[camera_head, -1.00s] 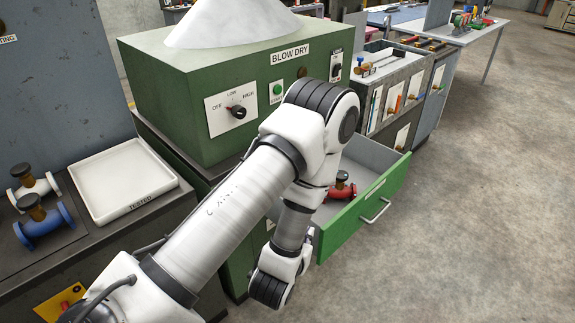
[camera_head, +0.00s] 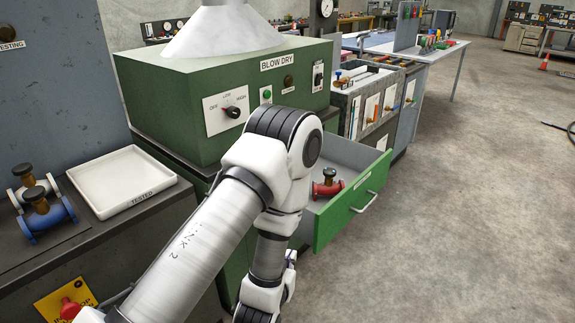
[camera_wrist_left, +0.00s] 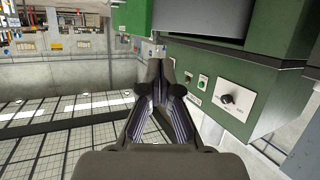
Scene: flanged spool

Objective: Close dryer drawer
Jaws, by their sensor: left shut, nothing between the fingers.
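The green dryer drawer (camera_head: 338,214) stands pulled out below the green BLOW DRY unit (camera_head: 170,110), with its metal handle (camera_head: 364,202) facing right. A red valve piece with a brown cap (camera_head: 327,188) lies inside the drawer. My left arm covers the drawer's near left part. In the head view my left forearm points down in front of the cabinet, and its fingertips are hidden. In the left wrist view my left gripper (camera_wrist_left: 161,68) has its fingers together and empty, with the unit's control panel (camera_wrist_left: 232,100) to the right. My right gripper is not in view.
A white TESTED tray (camera_head: 115,183) and a blue flanged piece (camera_head: 45,216) rest on the dark counter at the left. A grey cabinet (camera_head: 365,112) stands beyond the drawer. The floor (camera_head: 460,220) to the right is clear.

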